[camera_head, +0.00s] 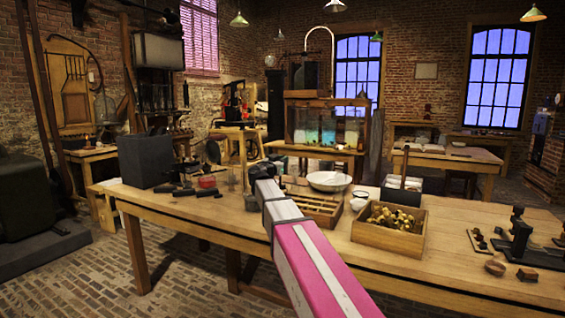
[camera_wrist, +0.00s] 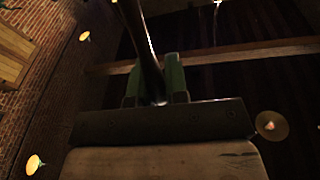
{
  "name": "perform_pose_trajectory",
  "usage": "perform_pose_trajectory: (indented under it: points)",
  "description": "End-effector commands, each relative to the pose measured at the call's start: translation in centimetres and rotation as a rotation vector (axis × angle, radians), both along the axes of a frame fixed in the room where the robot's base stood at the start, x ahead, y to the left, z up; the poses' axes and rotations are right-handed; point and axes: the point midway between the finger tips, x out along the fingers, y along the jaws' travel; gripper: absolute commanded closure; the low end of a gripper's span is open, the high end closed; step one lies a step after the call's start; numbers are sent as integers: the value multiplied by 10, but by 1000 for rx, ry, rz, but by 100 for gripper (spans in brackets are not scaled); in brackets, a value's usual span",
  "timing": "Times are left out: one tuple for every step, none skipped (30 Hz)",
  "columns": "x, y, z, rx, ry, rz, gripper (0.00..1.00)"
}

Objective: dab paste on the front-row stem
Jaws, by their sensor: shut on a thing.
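In the wrist view my gripper (camera_wrist: 154,64) has two green fingers closed around a long dark stick-like tool (camera_wrist: 136,24). The tool slants up out of the picture, so its tip is hidden. In the head view my pink and white arm reaches over the worktable (camera_head: 460,235), and its far end hides the fingers and the tool. A small red dish (camera_head: 207,181) stands on the table left of the arm; I cannot tell whether it holds paste. I cannot make out the front-row stem in either view.
A divided wooden tray (camera_head: 320,208) and a white bowl (camera_head: 329,181) lie just right of my arm. A wooden box of yellowish pieces (camera_head: 390,226) stands further right. A dark block (camera_head: 145,160) stands at the table's left end. Jars with coloured liquid (camera_head: 328,130) stand behind.

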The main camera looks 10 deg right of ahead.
Motion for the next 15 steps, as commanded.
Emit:
perform_pose_trajectory:
  points:
    - [0, 0, 0, 0, 0, 0, 100]
    - [0, 0, 1, 0, 0, 0, 100]
    - [0, 0, 1, 0, 0, 0, 100]
    - [0, 0, 2, 0, 0, 0, 100]
    - [0, 0, 3, 0, 0, 0, 100]
    - [0, 0, 5, 0, 0, 0, 100]
    - [0, 0, 6, 0, 0, 0, 100]
    - [0, 0, 8, 0, 0, 0, 100]
    - [0, 0, 10, 0, 0, 0, 100]
    - [0, 0, 11, 0, 0, 0, 100]
    - [0, 0, 13, 1, -1, 0, 100]
    - [0, 0, 15, 0, -1, 0, 100]
    - [0, 0, 17, 0, -1, 0, 100]
    - [0, 0, 18, 0, -1, 0, 100]
    - [0, 0, 20, 0, -1, 0, 100]
